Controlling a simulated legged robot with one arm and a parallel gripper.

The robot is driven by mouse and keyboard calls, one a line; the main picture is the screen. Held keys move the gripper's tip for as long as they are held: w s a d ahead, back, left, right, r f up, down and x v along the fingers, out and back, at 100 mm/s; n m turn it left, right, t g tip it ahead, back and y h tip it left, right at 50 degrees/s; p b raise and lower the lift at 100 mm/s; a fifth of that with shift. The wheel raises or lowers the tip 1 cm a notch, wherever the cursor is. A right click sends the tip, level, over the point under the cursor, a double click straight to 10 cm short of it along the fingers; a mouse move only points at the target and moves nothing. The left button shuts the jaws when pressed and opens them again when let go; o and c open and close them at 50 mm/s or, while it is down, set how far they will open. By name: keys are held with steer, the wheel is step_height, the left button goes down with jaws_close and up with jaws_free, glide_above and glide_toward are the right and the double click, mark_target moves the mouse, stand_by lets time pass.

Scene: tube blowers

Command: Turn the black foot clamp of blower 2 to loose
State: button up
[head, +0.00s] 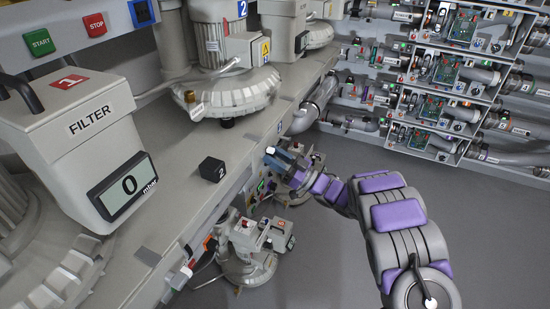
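Blower 2 (225,92), a grey round housing with a blue "2" label, stands on the grey bench at upper centre. A small dark foot (227,123) shows under the blower's front rim. My gripper (274,157), at the end of my purple and grey arm, is just off the bench's front edge, right of the black block and apart from it. Its fingers are small and partly hidden, so their opening is unclear.
The filter box (95,130) with a "0" mbar display (129,186) stands at left on the bench (150,235). Another blower unit (250,255) sits below the bench edge. Racks of tubes and circuit boards (440,75) line the right back. Grey floor (330,265) is open.

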steer(key=p+v, duration=0.1)
steer(key=v, duration=1.6)
steer(key=shift+d+f, duration=0.2)
